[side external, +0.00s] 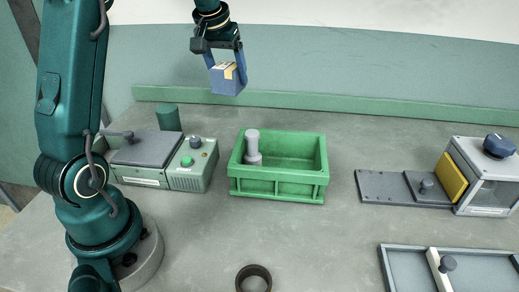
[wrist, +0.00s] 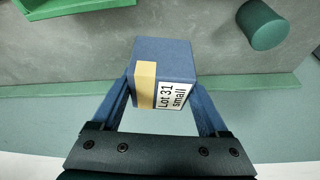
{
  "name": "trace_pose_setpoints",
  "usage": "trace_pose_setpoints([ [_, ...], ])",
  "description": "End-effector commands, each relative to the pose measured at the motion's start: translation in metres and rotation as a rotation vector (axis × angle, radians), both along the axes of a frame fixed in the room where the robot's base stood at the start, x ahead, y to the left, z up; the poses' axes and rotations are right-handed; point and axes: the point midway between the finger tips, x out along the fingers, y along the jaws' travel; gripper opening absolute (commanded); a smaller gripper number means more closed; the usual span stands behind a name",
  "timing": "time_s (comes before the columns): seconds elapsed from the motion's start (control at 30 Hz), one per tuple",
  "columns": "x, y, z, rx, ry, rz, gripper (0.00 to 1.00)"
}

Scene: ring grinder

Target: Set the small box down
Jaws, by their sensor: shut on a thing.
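The small box (side external: 226,79) is blue with a tan stripe, and it hangs in the air above the back of the table. In the wrist view the small box (wrist: 163,75) shows a white label reading "Lot 31 small". My gripper (side external: 225,72) is shut on it, with one blue finger on each side. The fingers of my gripper (wrist: 163,95) also show in the wrist view. The box is held well above the table, clear of everything under it.
A green crate (side external: 278,197) holding a grey knobbed part (side external: 253,150) stands mid-table. A grey-green machine (side external: 190,178) and a green cylinder (side external: 167,118) are left of it. A machine with a yellow plate (side external: 452,179) is at right. A dark ring (side external: 240,279) and a tray (side external: 400,247) lie in front.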

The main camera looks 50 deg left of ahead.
Motion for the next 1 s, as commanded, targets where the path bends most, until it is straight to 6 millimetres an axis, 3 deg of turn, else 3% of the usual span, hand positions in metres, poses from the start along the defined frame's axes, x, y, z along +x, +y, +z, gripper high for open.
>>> trace_pose_setpoints([
  [0.27, 0.011, -0.098, 0.002, -0.003, 0.001, -0.349, 0.0],
  [0.4, 0.003, -0.162, 0.002, -0.003, 0.0, -0.586, 0.0],
  [0.53, -0.01, -0.205, 0.001, -0.002, -0.002, -0.756, 0.0],
  [0.83, -0.038, -0.262, -0.001, 0.001, -0.008, -1.001, 0.0],
  [1.0, -0.037, -0.258, -0.024, -0.002, -0.003, -0.984, 0.0],
])
